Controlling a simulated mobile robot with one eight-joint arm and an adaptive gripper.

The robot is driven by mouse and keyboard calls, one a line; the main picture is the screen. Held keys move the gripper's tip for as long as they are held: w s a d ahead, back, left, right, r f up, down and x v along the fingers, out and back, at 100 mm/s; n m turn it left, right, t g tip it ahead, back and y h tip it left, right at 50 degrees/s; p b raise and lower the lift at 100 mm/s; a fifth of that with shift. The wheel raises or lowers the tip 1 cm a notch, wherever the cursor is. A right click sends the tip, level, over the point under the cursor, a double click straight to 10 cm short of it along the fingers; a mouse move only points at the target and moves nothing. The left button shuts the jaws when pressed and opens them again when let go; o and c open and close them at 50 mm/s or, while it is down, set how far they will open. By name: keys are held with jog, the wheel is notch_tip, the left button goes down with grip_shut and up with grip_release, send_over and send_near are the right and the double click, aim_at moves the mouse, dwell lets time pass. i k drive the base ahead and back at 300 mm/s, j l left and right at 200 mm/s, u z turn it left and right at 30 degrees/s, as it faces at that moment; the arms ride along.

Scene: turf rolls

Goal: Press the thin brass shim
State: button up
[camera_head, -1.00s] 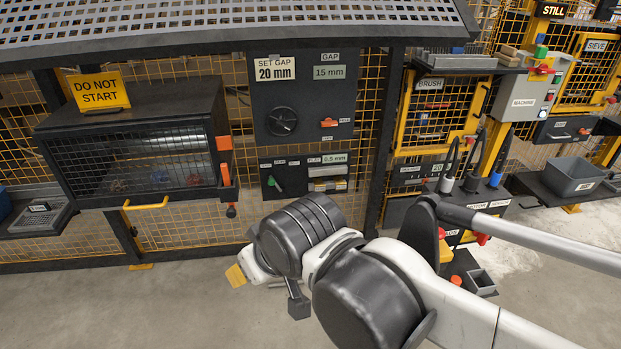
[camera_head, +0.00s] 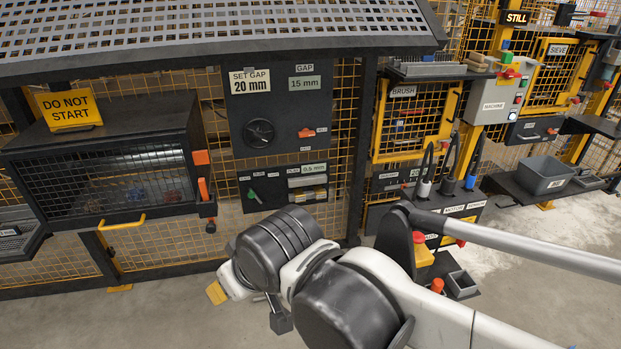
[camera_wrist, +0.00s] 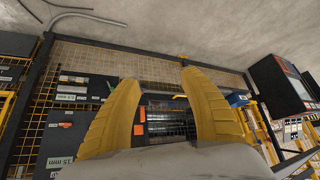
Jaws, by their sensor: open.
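I cannot tell which strip is the thin brass shim. In the wrist view the same panel (camera_wrist: 85,88) shows small at left, with its strips too small to tell apart. My gripper's yellow fingers (camera_wrist: 159,77) are wide apart with nothing between them. In the head view one yellow fingertip (camera_head: 216,293) shows below and left of the panel, well apart from it; the rest is hidden behind my arm.
Above is the gap panel (camera_head: 277,108), with "SET GAP 20 mm", "GAP 15 mm", a black knob and an orange lever. A meshed box (camera_head: 110,185) marked "DO NOT START" juts out at left. Brush cage (camera_head: 411,118) and grey bin (camera_head: 545,174) stand at right. The floor in front is open.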

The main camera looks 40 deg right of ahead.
aim_at(300, 197)
jog(key=i+j+z, duration=0.1)
jog(key=i+z, duration=0.2)
jog(key=i, duration=0.2)
jog(key=i+j+z, duration=0.3)
jog(key=i, duration=0.25)
